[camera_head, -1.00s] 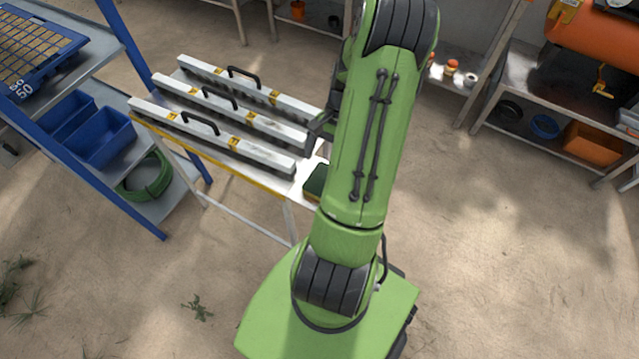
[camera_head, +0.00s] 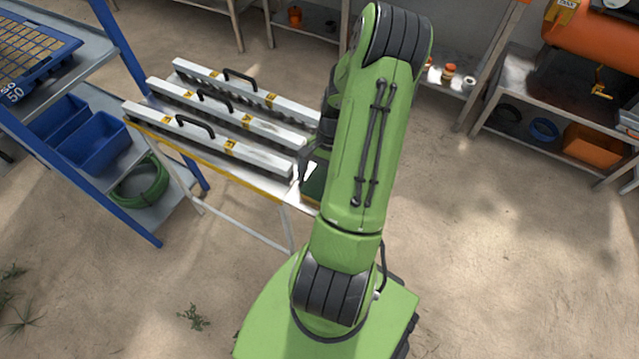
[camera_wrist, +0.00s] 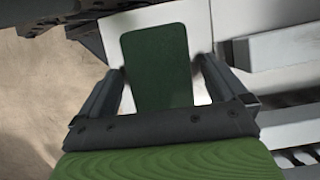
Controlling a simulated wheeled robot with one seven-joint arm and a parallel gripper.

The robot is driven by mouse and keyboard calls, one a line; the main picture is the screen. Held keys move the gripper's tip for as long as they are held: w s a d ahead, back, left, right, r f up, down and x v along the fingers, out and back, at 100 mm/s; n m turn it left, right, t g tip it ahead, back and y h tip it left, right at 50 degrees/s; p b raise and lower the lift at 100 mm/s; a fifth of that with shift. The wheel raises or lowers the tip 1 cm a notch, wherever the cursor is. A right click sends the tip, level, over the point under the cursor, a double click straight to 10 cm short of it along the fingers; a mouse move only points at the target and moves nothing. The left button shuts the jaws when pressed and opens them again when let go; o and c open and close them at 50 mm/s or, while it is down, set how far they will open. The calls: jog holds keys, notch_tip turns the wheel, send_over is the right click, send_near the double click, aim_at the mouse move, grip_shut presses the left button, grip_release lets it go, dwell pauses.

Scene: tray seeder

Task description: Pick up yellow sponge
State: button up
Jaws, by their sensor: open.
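The sponge (camera_wrist: 157,58) shows in the wrist view as a dark green pad on a pale tabletop. No yellow face shows there. In the head view its dark green top (camera_head: 314,184) is partly hidden behind my arm, at the right end of the table. My gripper (camera_wrist: 163,72) is open, with one finger on each side of the sponge in the wrist view. I cannot tell whether the fingers touch it or how high they are above the table. In the head view the gripper is mostly hidden by my arm.
Several long white bars with black handles (camera_head: 241,77) lie on the table (camera_head: 173,140), just left of the sponge. A blue rack (camera_head: 133,230) with blue bins (camera_head: 92,150) stands at the left. A metal shelf (camera_head: 520,88) stands at the right. The sandy floor to the right is clear.

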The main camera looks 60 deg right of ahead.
aim_at(320, 180)
jog(key=c, duration=1.1)
notch_tip(320, 180, up, 10)
jog(key=p, duration=0.3)
jog(key=shift+r+p, duration=0.25)
jog(key=shift+p, duration=0.15)
jog(key=shift+c, duration=0.2)
jog(key=o, duration=0.4)
jog(key=shift+c, duration=1.2)
jog(key=shift+w+f, duration=0.1)
